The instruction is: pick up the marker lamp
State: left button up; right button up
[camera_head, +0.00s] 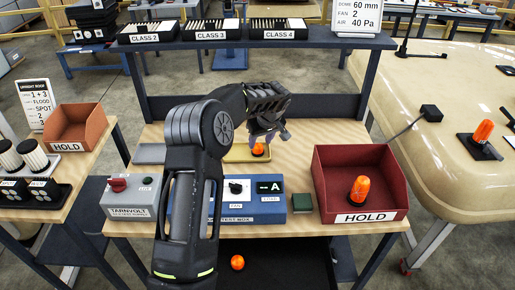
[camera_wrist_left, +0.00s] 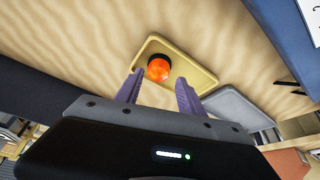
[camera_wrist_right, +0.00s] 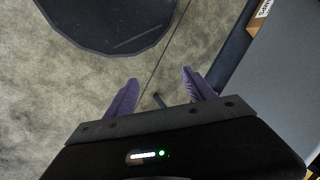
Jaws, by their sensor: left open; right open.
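An orange marker lamp with a dark base (camera_head: 258,151) stands on a small yellow tray (camera_head: 236,157) on the middle trolley. In the left wrist view the lamp (camera_wrist_left: 159,69) shows from above, just beyond my fingertips, on the yellow tray (camera_wrist_left: 203,78). My left gripper (camera_head: 265,134) is above the tray, pointing down. In its wrist view the left gripper (camera_wrist_left: 159,84) is open, its fingers apart on either side of the lamp's line, with nothing between them. My right gripper (camera_wrist_right: 160,80) is open and empty over the grey floor, outside the head view.
Another orange lamp (camera_head: 360,190) stands in the red HOLD bin (camera_head: 335,161); one (camera_head: 484,131) is on the cream roof (camera_head: 430,100). An orange round thing (camera_head: 237,262) lies low down. A blue test box (camera_head: 270,205) stands in front of the tray. A grey tray (camera_head: 150,153) lies left.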

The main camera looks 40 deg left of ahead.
aim_at(259, 146)
pick_arm(q)
jog(key=shift+w+a+f+p, duration=0.1)
jog(key=shift+a+f+p, duration=0.05)
jog(key=shift+f+p, duration=0.3)
jog(key=p+x, duration=0.2)
jog(key=x, duration=0.1)
jog(key=shift+w+f, duration=0.1)
jog(key=shift+f, duration=0.15)
jog(key=shift+w+a+f, duration=0.1)
jog(key=shift+f, duration=0.3)
grip_shut()
jog(key=shift+r, duration=0.1)
